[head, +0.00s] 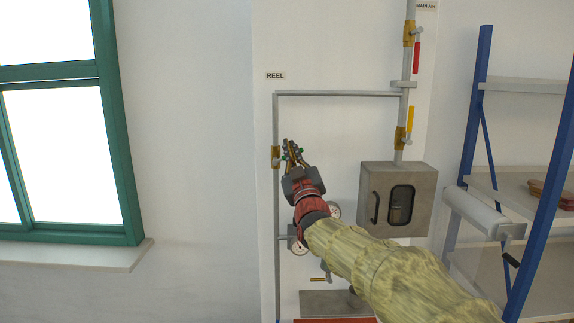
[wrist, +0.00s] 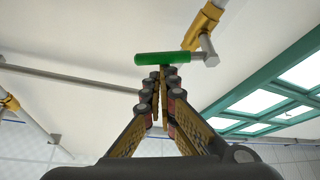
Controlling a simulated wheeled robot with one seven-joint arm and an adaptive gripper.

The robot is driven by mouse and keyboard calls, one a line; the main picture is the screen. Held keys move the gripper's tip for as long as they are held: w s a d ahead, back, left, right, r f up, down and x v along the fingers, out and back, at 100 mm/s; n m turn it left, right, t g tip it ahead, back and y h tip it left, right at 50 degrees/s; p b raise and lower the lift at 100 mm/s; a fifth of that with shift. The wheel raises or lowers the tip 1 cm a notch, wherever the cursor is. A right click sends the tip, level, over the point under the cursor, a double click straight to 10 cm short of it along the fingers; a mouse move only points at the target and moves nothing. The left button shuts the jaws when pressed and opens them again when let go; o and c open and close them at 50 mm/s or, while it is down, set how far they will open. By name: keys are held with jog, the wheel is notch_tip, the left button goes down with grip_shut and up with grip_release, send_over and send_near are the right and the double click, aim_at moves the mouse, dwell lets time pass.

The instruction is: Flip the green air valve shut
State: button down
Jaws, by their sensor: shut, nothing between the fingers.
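The green valve handle (wrist: 165,58) shows in the wrist view, joined by a grey stem to a brass valve body (wrist: 203,25). The handle points away from the body at an angle to the pipe. My gripper (wrist: 162,73) is shut and empty, its fingertips right at the handle's underside in the picture; I cannot tell whether they touch. In the head view the brass valve (head: 276,157) sits on the vertical pipe under the REEL label. My gripper (head: 291,146) is just right of it and partly hides the green handle, which seems to run crosswise to the pipe.
Red (head: 416,57) and yellow (head: 411,119) handles sit on the main pipe at the upper right. A grey box (head: 398,198) hangs below them. Gauges (head: 299,248) are near my wrist.

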jog(key=m+h+b, duration=0.1)
jog(key=m, duration=0.1)
jog(key=d+f+m+h+b, duration=0.1)
jog(key=m+b, duration=0.1)
jog(key=f+m+h+b, duration=0.1)
jog(key=m+h, duration=0.1)
jog(key=shift+d+f+t+b, duration=0.25)
jog(key=shift+t+b, duration=0.05)
jog(key=shift+t, duration=0.1)
jog(key=shift+f, duration=0.2)
